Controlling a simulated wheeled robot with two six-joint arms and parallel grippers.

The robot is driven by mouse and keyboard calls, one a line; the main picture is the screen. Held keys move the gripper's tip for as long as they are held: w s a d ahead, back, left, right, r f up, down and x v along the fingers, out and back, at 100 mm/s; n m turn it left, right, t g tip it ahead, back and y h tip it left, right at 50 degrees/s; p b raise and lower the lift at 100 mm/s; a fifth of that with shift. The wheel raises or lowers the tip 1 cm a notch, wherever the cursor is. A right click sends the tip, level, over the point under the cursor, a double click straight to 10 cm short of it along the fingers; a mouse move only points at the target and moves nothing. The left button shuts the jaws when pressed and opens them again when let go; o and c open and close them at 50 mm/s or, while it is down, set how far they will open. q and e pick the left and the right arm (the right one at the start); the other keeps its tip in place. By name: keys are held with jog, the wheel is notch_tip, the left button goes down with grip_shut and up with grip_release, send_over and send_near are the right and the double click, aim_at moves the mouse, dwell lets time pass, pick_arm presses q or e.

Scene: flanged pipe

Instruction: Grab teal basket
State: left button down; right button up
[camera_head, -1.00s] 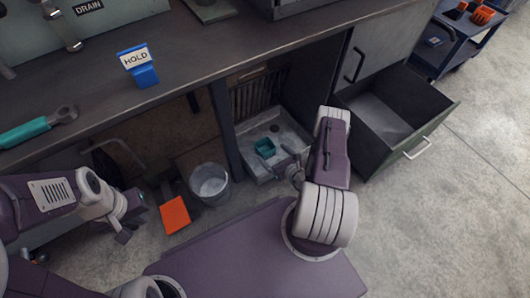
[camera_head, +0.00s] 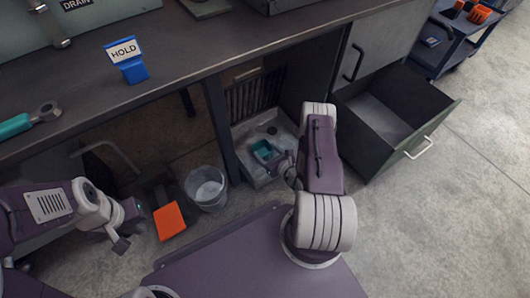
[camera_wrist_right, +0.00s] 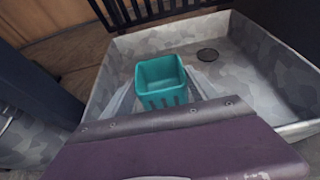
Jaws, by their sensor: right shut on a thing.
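The teal basket (camera_head: 264,151) is a small open-topped box inside the grey metal tray (camera_head: 247,170) under the bench. It also shows in the right wrist view (camera_wrist_right: 161,83), roughly upright and empty. My right gripper (camera_head: 277,161) reaches down into the tray and is shut on the basket. In the right wrist view its pale fingers (camera_wrist_right: 160,97) lie at the basket's two sides. I cannot tell whether the basket's base touches the tray. My left gripper (camera_head: 129,237) hangs at the left, away from the basket, empty and seemingly open.
A grey bucket (camera_head: 207,188) and an orange dustpan (camera_head: 169,221) stand left of the tray. A dark bench post (camera_head: 222,130) is beside the tray. The open drawer (camera_head: 400,125) is to the right. The bench top (camera_head: 220,50) overhangs the tray.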

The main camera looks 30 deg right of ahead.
jog(key=s+d+r+p, duration=0.6)
jog(key=d+r+p, duration=0.4)
jog(key=r+p, duration=0.1)
